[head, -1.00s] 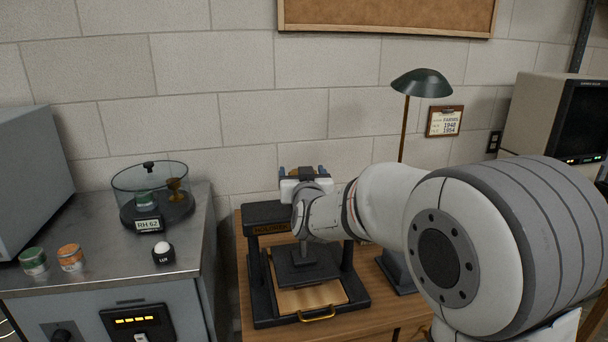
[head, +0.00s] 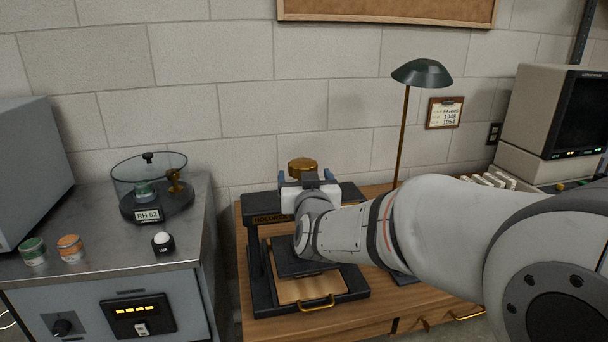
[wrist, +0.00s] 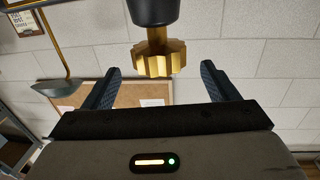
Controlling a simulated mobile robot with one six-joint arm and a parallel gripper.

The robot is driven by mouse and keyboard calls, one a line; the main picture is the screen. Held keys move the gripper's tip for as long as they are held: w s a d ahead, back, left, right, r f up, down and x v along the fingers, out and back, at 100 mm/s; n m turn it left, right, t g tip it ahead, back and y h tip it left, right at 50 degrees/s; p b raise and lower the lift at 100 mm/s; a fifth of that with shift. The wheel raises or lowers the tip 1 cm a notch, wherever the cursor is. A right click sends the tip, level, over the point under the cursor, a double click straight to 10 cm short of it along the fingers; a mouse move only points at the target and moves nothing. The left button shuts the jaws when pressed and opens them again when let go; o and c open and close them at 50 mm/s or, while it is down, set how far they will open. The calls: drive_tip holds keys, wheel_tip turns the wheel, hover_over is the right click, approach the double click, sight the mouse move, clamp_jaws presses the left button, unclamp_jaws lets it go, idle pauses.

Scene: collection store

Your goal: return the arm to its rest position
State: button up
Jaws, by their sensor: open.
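My gripper (head: 309,179) is at the black press (head: 262,300) on the wooden desk, its blue-padded fingers pointing away from the head camera. The press has a brass knob (head: 302,168), which shows just beyond my fingers in the head view. In the wrist view my open gripper (wrist: 165,88) has its two fingers well apart. The brass knob (wrist: 158,58) shows between and beyond them, with nothing gripped. I cannot tell the exact gap from the knob to the fingers. My arm reaches in from the right and hides part of the press and desk.
A green lamp (head: 422,73) stands behind my arm, with a monitor (head: 556,115) at right. At left, a metal cabinet (head: 100,268) bears a glass-walled chamber (head: 150,180), two small tins (head: 70,248) and a white-domed button (head: 162,240). The air above the cabinet is clear.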

drive_tip(key=s+d+f+g+h+p, duration=0.1)
drive_tip(key=s+d+f+g+p, duration=0.1)
drive_tip(key=s+d+g, duration=0.3)
drive_tip(key=s+d+f+m+g+h+p, duration=0.1)
drive_tip(key=s+d+g+p, duration=0.3)
drive_tip(key=s, duration=1)
drive_tip(key=s+d+f+g+p, duration=0.3)
drive_tip(key=s+d+g, duration=0.3)
drive_tip(key=s+d, duration=0.3)
drive_tip(key=shift+s+f+m+h, duration=0.35)
drive_tip(key=shift+m+h, duration=0.05)
idle(4.8)
